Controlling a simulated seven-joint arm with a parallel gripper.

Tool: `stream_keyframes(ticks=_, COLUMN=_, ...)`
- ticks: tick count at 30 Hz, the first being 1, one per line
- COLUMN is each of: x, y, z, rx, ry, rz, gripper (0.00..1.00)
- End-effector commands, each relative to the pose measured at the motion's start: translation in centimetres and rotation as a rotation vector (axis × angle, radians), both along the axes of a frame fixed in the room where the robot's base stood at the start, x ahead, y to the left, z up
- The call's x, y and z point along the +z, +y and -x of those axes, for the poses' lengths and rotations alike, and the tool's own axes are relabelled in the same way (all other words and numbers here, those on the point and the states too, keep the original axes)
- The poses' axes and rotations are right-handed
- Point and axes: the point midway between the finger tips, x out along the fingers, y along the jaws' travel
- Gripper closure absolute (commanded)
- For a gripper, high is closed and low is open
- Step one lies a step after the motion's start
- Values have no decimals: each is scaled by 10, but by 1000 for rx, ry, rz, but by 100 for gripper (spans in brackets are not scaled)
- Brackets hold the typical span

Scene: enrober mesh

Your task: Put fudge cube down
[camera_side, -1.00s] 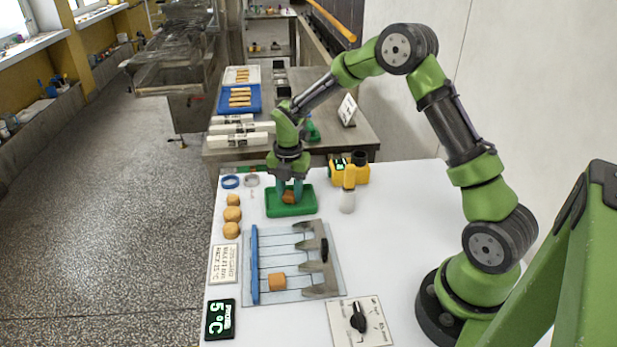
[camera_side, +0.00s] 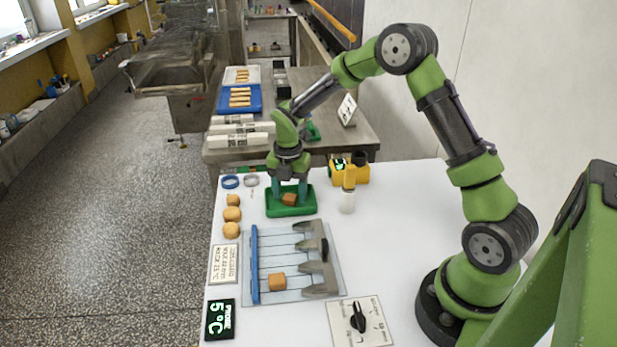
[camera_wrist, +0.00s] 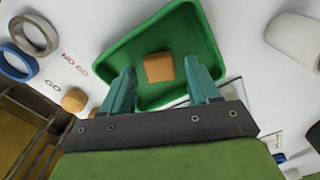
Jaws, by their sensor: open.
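A brown fudge cube (camera_side: 289,199) lies in the green tray (camera_side: 292,211). The wrist view shows the cube (camera_wrist: 159,67) on the floor of the tray (camera_wrist: 113,58), with bare green around it. My gripper (camera_side: 289,191) is over the tray. In the wrist view its teal fingers (camera_wrist: 162,80) are spread wide, one on each side of the cube and apart from it. Nothing is held. A second cube (camera_side: 277,282) sits on the wire mesh plate between the blue bar (camera_side: 255,265) and the grey stepped piece (camera_side: 320,280).
Several round tan pieces (camera_side: 232,214) line the table's left edge. A blue ring (camera_side: 230,181) and a grey ring (camera_side: 251,180) lie behind them. A white cylinder (camera_side: 347,201) and a yellow device (camera_side: 357,171) stand right of the tray. The table's right middle is clear.

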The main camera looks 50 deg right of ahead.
Motion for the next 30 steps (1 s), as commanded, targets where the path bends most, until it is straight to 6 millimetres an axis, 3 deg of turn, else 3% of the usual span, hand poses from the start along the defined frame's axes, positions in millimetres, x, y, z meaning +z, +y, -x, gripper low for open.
stream_keyframes(ticks=12, x=86, y=-1, z=-1, rx=-1, ry=-6, rz=2, gripper=39)
stream_keyframes(ticks=21, x=119, y=2, z=2, rx=-26, ry=-11, rz=2, gripper=39)
stream_keyframes(ticks=26, x=152, y=17, z=23, rx=-260, ry=-79, rz=0, gripper=39)
stream_keyframes(ticks=30, x=190, y=38, z=62, rx=-650, ry=-179, rz=-55, gripper=39)
